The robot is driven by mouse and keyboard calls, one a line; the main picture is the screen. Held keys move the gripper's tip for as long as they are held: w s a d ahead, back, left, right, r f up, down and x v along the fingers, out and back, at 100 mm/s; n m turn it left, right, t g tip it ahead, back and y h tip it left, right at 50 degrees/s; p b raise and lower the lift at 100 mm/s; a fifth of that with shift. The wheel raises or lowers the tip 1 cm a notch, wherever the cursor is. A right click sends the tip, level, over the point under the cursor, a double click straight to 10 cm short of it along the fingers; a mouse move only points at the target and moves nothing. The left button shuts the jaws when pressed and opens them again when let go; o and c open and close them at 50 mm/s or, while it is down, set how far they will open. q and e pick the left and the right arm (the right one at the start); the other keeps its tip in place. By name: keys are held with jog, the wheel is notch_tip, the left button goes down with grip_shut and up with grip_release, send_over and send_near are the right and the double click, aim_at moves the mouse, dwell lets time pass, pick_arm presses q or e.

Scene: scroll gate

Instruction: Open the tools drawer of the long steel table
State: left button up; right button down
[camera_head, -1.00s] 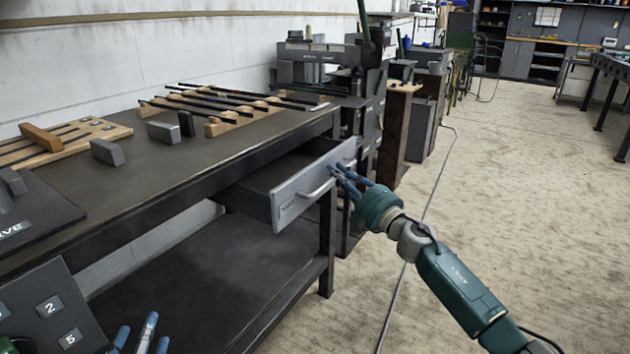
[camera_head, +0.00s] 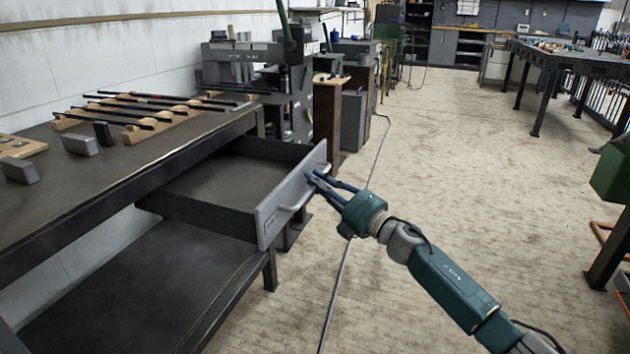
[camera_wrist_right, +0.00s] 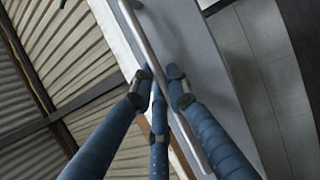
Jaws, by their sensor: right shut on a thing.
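The long steel table (camera_head: 112,183) runs along the left of the head view. Its drawer (camera_head: 290,197) is pulled well out at the table's far end, and its dark inside looks empty. The drawer front is grey with a bar handle (camera_head: 297,200). My right gripper (camera_head: 314,181) is at the far part of this handle, shut on it. In the right wrist view, blue fingers (camera_wrist_right: 160,85) close around the handle bar (camera_wrist_right: 168,90). My left gripper is not in view.
Wooden racks with dark rods (camera_head: 145,115) and several grey blocks (camera_head: 80,145) stand on the tabletop. A cable (camera_head: 345,245) lies along the floor. Open floor stretches to the right, with another table (camera_head: 560,58) at the back right and a green object (camera_head: 612,172) at the right edge.

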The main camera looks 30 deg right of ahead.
jog(key=shift+a+f, duration=0.15)
jog(key=shift+a, duration=0.05)
jog(key=c, duration=1.7)
grip_release()
jog(key=shift+s+d, duration=0.1)
jog(key=v, duration=1.1)
jog(key=shift+s, duration=0.4)
